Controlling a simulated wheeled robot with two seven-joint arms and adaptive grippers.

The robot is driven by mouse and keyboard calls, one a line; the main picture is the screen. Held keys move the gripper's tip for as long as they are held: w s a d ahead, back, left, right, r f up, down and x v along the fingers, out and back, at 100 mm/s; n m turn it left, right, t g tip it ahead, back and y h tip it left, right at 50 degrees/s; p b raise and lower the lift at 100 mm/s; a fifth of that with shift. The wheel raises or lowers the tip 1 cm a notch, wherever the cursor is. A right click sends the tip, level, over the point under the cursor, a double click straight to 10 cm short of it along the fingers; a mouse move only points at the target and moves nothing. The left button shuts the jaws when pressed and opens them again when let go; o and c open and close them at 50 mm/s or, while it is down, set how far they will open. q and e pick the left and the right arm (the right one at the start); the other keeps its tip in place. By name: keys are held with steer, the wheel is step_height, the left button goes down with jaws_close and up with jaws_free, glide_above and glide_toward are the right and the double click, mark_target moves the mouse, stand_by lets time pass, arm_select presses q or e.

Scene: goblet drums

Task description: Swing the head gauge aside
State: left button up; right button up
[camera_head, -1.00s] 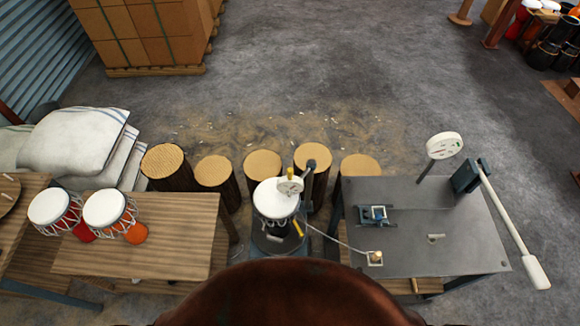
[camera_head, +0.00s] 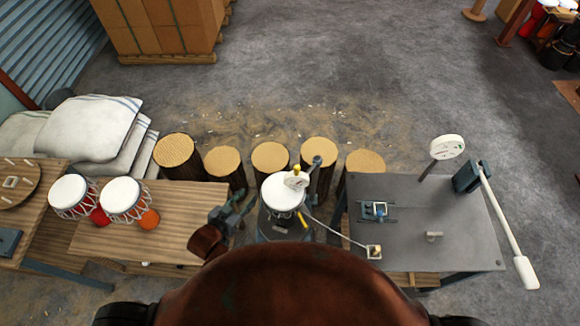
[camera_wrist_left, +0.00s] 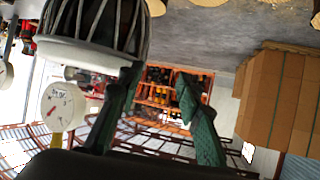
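The head gauge (camera_head: 296,180), a white round dial on a bracket, sits over the white head of the drum (camera_head: 281,190) on the stand. A yellow part shows at its top. In the left wrist view, the gauge dial (camera_wrist_left: 62,107) is at the left, below the corded drum (camera_wrist_left: 95,28), and the view is tilted. My left gripper (camera_head: 243,204) is just left of the drum, over the gap by the wooden bench. In the left wrist view its green fingers (camera_wrist_left: 160,76) are apart with nothing visible between them. My right gripper is out of view.
The wooden bench (camera_head: 185,225) at left holds two white-headed drums (camera_head: 122,200). A grey metal table (camera_head: 420,215) at right carries a small fixture, another dial and a long-handled lever. A thin line runs from the stand to a small block (camera_head: 374,251). Several log stumps (camera_head: 270,157) stand behind.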

arm_select(q)
steer(key=w+d+r+m+t+h, duration=0.1)
steer(key=d+r+m+h, duration=0.15)
steer(key=d+r, duration=0.4)
steer(key=m+h, duration=0.2)
steer(key=h, duration=0.4)
glide_toward(295, 171)
steer(key=x, duration=0.3)
steer(key=p+x, duration=0.2)
steer(key=x, duration=0.5)
steer(key=shift+w+f, duration=0.1)
steer(key=shift+f, duration=0.05)
steer(key=shift+w+d, duration=0.35)
jaws_close()
